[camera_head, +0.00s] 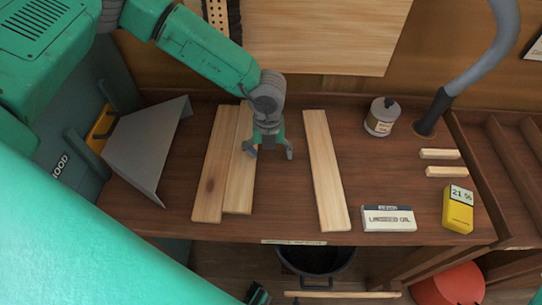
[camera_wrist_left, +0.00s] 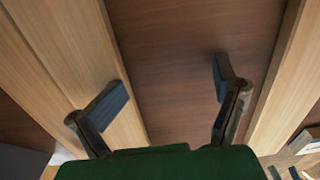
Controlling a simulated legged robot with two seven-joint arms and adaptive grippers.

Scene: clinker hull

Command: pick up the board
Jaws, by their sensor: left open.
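Three long pale wooden boards lie on the dark brown bench. Two lie side by side, the left board (camera_head: 209,170) and the middle board (camera_head: 240,175); the right board (camera_head: 325,170) lies apart. My left gripper (camera_head: 268,155) is open and empty, over the bare gap between the middle and right boards, nearer the middle one. In the left wrist view, the open fingers (camera_wrist_left: 170,85) hang over brown bench; the left finger overlaps the edge of the left-hand boards (camera_wrist_left: 75,60). The right board (camera_wrist_left: 285,85) runs along the right side.
A bent grey metal sheet (camera_head: 148,150) stands left of the boards. A bucket (camera_head: 316,262) sits below.

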